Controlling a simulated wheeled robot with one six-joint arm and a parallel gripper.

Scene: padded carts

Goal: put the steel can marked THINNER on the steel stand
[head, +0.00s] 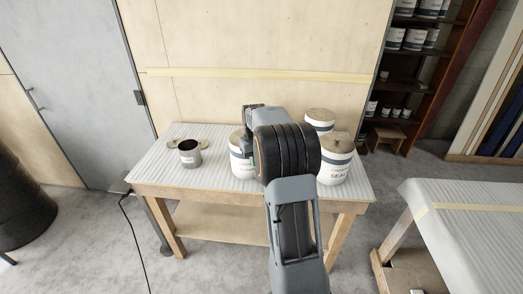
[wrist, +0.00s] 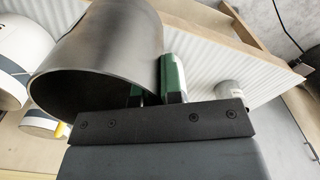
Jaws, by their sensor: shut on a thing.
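In the wrist view a bare steel can (wrist: 105,45) fills the upper left, its open mouth facing the camera. No marking shows on its visible side. My gripper (wrist: 158,85) is shut on its wall, one green-padded finger inside the mouth and one outside. In the head view my arm hides my gripper and this can. A smaller grey open can (head: 190,155) with a white label stands on the left of the padded table; its lettering is too small to read. I cannot make out the steel stand in either view.
The padded table (head: 220,134) also bears white labelled cans: one left of my arm (head: 240,166), one behind (head: 320,119), one at right (head: 336,168). Flat tan pieces lie by the small can. Another padded table (head: 470,225) stands at right.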

